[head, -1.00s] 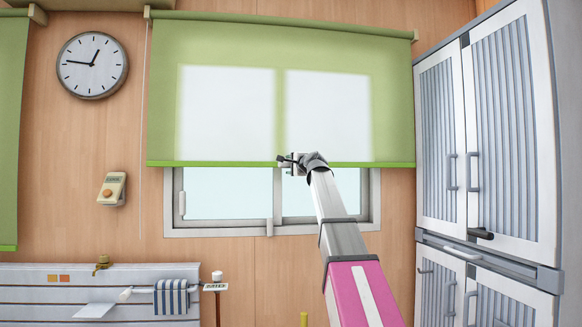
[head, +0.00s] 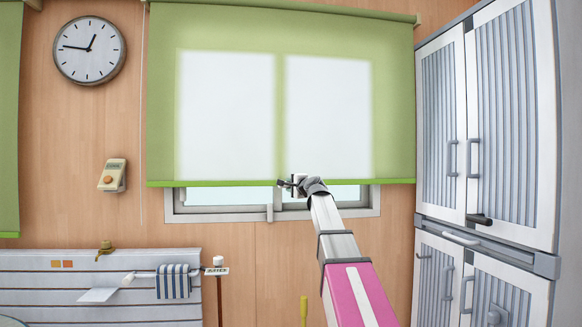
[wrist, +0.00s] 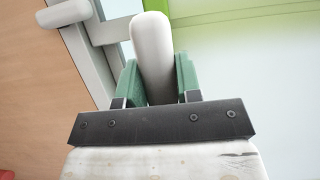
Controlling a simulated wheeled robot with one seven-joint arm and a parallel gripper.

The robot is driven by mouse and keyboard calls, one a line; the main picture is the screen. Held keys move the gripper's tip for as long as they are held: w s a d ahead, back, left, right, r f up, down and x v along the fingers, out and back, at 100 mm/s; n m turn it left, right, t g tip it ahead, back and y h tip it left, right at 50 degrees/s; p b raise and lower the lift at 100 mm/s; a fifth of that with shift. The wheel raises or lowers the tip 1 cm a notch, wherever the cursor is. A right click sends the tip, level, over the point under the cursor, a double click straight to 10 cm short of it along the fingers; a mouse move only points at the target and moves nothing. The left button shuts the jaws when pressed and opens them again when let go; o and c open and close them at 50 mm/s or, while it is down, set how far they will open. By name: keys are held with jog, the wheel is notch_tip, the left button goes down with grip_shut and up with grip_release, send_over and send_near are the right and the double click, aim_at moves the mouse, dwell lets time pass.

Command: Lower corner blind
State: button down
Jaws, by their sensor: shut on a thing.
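The green blind (head: 160,110) hangs over the window in the head view. Its bright green bottom bar (head: 350,182) lies low over the window (head: 225,209), with a strip of glass and frame showing below. My gripper (head: 290,185) is at the bar, a little right of its middle. In the wrist view my gripper (wrist: 158,78) has its green fingers on both sides of a white rounded pull (wrist: 152,45) and is shut on it. Where the pull joins the bar is hidden. The bar (wrist: 230,14) also shows at the upper right there.
A tall white cabinet (head: 435,140) with handles stands at the right. A second green blind (head: 9,120) hangs at the left edge. A wall clock (head: 89,50), a wall box (head: 112,175) and a slatted panel with a striped towel (head: 172,282) are at the left.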

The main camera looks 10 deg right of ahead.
notch_tip(320, 180, down, 22)
jog(key=shift+r, duration=0.15)
jog(key=shift+s, duration=0.1)
jog(key=c, duration=0.8)
grip_release()
jog(key=v, duration=1)
jog(key=shift+s+d, duration=0.15)
jog(key=shift+s, duration=0.2)
